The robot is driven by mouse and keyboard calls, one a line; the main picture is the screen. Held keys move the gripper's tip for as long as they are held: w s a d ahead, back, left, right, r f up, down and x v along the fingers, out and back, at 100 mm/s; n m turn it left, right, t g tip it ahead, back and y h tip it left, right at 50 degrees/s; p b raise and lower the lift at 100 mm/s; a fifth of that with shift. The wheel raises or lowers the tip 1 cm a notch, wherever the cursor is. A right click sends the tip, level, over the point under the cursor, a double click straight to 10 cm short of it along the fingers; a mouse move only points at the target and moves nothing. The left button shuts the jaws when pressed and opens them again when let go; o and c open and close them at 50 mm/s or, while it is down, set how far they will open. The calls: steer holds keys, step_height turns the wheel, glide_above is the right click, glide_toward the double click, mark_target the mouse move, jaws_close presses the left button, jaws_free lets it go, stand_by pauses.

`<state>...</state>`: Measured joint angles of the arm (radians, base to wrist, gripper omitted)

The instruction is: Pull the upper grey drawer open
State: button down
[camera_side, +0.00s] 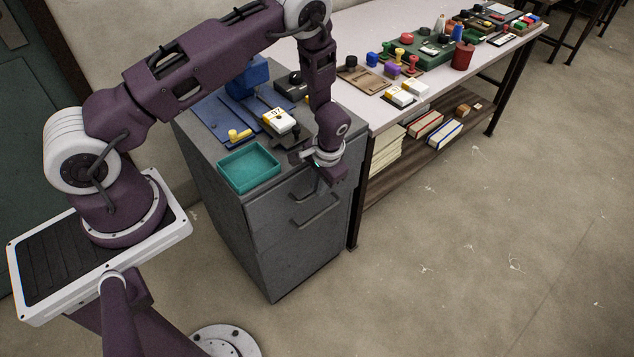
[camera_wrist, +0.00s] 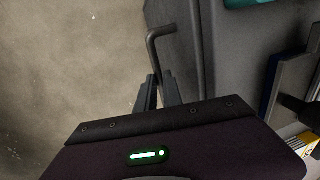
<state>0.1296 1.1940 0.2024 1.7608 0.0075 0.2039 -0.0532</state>
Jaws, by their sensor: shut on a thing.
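The grey drawer cabinet (camera_side: 285,255) stands beside the long table. Its upper drawer front (camera_side: 272,208) looks flush with the cabinet or nearly so in the side view; I cannot tell a small gap. My gripper (camera_side: 320,185) points down at the upper drawer's handle, which it partly hides. In the wrist view, the dark bar handle (camera_wrist: 153,48) runs down between the two fingers of my gripper (camera_wrist: 158,92), which are shut on it. The lower handle (camera_side: 316,214) is just below my gripper in the side view.
On the cabinet top are a teal tray (camera_side: 249,168), a blue mat (camera_side: 215,117), a yellow piece (camera_side: 240,135) and a white-and-yellow box (camera_side: 279,121). The long table (camera_side: 356,30) with many small items stands at right. The floor (camera_side: 440,240) before the drawers is clear.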

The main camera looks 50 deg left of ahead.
steer(key=d, duration=1.3)
steer(key=shift+d, duration=0.3)
steer(key=c, duration=1.5)
jaws_free()
steer(key=shift+r, duration=0.1)
step_height(320, 180, up, 7)
steer(key=d, duration=0.1)
steer(key=shift+d, duration=0.1)
